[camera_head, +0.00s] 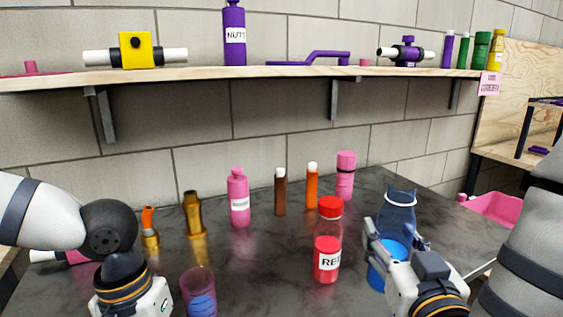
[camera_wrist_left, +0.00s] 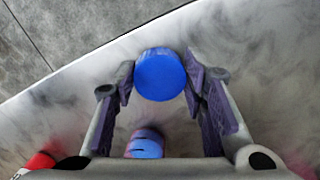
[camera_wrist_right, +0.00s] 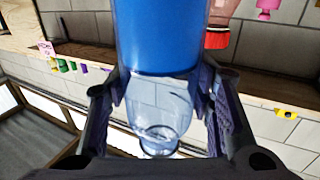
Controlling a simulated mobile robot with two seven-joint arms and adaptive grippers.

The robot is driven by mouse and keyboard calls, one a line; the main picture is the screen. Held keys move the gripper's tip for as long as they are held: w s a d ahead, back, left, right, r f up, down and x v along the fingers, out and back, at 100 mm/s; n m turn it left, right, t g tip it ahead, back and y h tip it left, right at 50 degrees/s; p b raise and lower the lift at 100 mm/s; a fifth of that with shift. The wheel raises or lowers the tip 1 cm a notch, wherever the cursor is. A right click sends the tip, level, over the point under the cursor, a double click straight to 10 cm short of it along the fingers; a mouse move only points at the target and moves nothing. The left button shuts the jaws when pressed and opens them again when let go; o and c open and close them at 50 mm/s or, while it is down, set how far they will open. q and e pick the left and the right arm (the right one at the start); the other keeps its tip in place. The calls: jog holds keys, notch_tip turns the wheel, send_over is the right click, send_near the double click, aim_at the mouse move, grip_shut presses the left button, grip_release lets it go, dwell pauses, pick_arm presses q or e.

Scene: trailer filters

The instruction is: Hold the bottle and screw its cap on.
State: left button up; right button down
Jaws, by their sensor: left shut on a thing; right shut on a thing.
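A clear bottle with blue liquid (camera_head: 378,277) is in my right gripper (camera_head: 396,243), at the right of the table in the head view. It also shows between the fingers in the right wrist view (camera_wrist_right: 157,38), where its narrow neck (camera_wrist_right: 159,138) is bare of a cap. A round blue cap (camera_wrist_left: 160,75) sits between the fingertips of my left gripper (camera_wrist_left: 160,85) in the left wrist view. In the head view the left gripper's body (camera_head: 132,293) is at the lower left, well apart from the bottle; its fingertips and the cap are hidden there.
A red-capped bottle (camera_head: 327,258) stands left of the held bottle. A purple translucent container with blue inside (camera_head: 198,286) stands near my left gripper. Pink (camera_head: 238,198), brown (camera_head: 280,192) and orange (camera_head: 312,188) containers stand farther back. A shelf (camera_head: 250,72) runs along the wall.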

jog(key=s+a+f+n+g+y, duration=0.2)
jog(key=a+f+n+g+y, duration=0.2)
jog(key=a+y, duration=0.4)
jog(key=s+a+f+n+g+y, duration=0.3)
jog(key=a+f+n+g+y, duration=0.1)
jog(key=a+n+y, duration=0.3)
jog(key=shift+s+a+f+n+g+y, duration=0.15)
jog(key=shift+a+f+n+g+y, duration=0.3)
jog(key=shift+n+g, duration=0.4)
pick_arm(q)
jog(key=shift+w+r, duration=0.1)
pick_arm(e)
jog(key=shift+d+r, duration=0.1)
pick_arm(q)
jog(key=w+d+r, duration=0.5)
jog(key=w+r, duration=0.3)
jog(key=r, duration=0.1)
jog(key=s+d+r+m+y, duration=0.1)
jog(key=d+r+m, duration=0.2)
jog(key=d+r, duration=1)
jog(key=shift+s+d+r+m+t, duration=0.15)
jog(key=shift+d+r+m+t, duration=0.2)
jog(key=shift+d, duration=0.5)
